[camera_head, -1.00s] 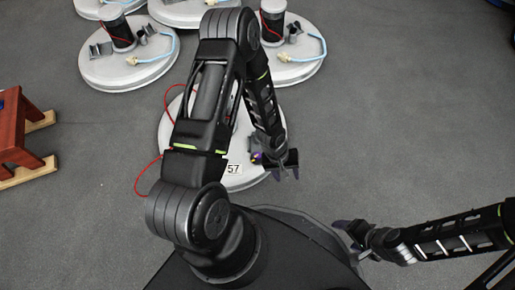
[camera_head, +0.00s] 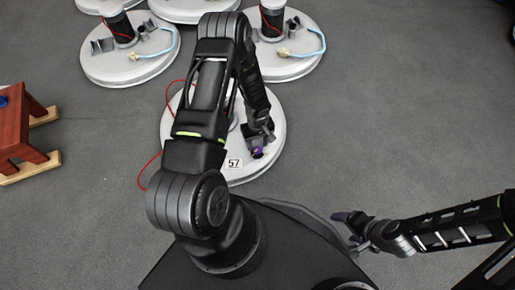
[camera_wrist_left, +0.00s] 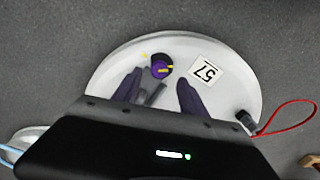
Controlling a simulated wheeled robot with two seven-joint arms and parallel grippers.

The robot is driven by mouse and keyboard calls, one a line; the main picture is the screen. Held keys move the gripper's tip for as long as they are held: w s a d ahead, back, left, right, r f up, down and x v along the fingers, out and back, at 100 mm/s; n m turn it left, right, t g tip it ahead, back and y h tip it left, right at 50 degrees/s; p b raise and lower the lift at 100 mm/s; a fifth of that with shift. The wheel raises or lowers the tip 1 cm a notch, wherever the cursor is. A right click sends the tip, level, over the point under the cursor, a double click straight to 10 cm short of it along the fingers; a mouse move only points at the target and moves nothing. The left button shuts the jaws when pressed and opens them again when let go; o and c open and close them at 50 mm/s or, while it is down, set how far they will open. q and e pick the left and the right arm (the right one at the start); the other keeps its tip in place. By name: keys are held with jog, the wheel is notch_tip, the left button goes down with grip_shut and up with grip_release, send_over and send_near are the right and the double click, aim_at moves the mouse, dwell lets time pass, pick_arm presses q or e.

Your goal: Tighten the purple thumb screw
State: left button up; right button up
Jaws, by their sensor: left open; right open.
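The purple thumb screw (camera_wrist_left: 161,67) sits on a round white tank lid marked 57. In the left wrist view it is a dark round knob with a purple face and a yellow mark, just beyond my left fingertips. In the head view the purple screw (camera_head: 258,152) shows right by my left gripper (camera_head: 260,142), partly covered by it. In the left wrist view my left gripper (camera_wrist_left: 160,88) is open, with one finger on each side below the screw, and nothing is held. My right gripper (camera_head: 345,228) is open and empty at the lower right, away from the lid.
The lid (camera_head: 245,173) carries a number label (camera_head: 234,162) and a red cable (camera_head: 149,170). More white lids with fittings stand behind, such as one at the back left (camera_head: 130,67). A red wooden stool (camera_head: 22,130) is at the left. Grey floor is clear at right.

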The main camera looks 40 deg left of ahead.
aim_at(257, 150)
pick_arm(q)
notch_tip(257, 150, down, 5)
jog(key=shift+f+b, duration=0.1)
jog(key=shift+b, duration=0.7)
grip_shut()
